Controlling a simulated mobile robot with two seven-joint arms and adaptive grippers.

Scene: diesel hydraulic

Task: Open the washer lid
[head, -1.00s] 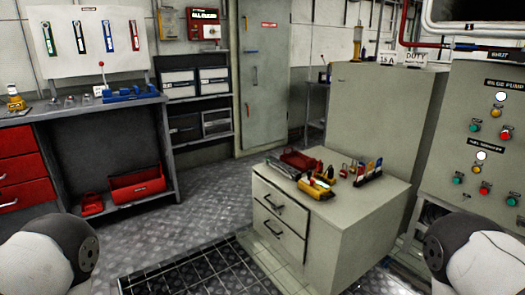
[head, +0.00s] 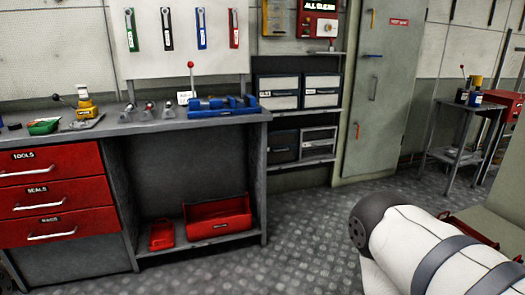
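I cannot clearly make out a washer or its lid in the head view. A red box-like thing (head: 503,98) at the far right edge is partly cut off, and I cannot tell whether it is the washer. Part of my white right arm fills the lower right corner. Its gripper is out of frame. My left arm and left gripper are not in view.
A grey workbench (head: 135,126) with red drawers (head: 50,180) stands at the left, with a blue vise-like tool (head: 222,106) on top. A red toolbox (head: 218,217) sits on its low shelf. A tall green-grey cabinet (head: 373,110) stands behind. The metal floor in the middle is clear.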

